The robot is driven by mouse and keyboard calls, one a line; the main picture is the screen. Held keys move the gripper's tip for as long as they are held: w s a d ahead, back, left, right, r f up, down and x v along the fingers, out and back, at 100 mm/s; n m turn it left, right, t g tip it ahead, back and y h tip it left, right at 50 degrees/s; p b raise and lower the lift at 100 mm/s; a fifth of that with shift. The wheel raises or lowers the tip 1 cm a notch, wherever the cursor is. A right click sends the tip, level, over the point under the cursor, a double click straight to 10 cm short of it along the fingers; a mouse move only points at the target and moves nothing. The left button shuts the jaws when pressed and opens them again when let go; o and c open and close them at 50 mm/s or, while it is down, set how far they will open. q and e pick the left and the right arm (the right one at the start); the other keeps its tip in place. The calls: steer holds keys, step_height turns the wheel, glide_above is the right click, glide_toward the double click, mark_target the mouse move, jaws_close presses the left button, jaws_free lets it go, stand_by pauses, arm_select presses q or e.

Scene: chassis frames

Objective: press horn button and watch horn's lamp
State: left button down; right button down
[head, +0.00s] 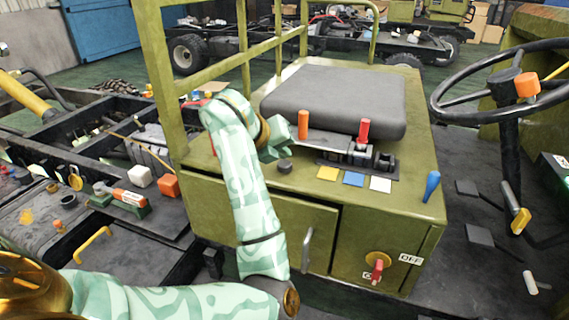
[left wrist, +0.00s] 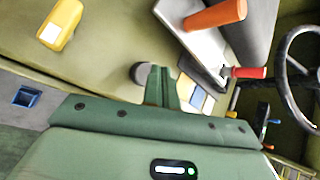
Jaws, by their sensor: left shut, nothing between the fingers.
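A dark round button (head: 284,166), which looks like the horn button, sits on the olive seat box just left of the lever block. My left gripper (head: 287,154) is shut and empty, close above it. In the left wrist view the shut fingers (left wrist: 164,84) partly cover the dark button (left wrist: 140,74); I cannot tell whether they touch. No lamp is clearly marked as the horn's and I see none plainly lit. A yellow block with a pale top (left wrist: 60,24) shows in the left wrist view; I cannot tell what it is. My right gripper is not in view.
Orange (head: 303,124) and red (head: 364,130) levers stand right of the button, before a grey seat cushion (head: 335,98). Yellow (head: 328,173), blue (head: 353,179) and white (head: 380,184) squares lie in front. A blue handle (head: 431,186) stands at the right edge. An olive rail rises left.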

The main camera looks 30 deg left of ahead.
mark_target(282, 166)
arm_select(q)
steer(key=shift+f, duration=0.3)
steer(key=shift+f+b, duration=0.55)
steer(key=shift+f, duration=0.1)
stand_by(0.5)
steer(key=shift+r, duration=0.2)
steer(key=shift+r+p, duration=0.85)
steer(key=shift+r, duration=0.05)
step_height(282, 166, up, 5)
steer(key=p, duration=0.4)
steer(key=shift+r, duration=0.1)
stand_by(0.7)
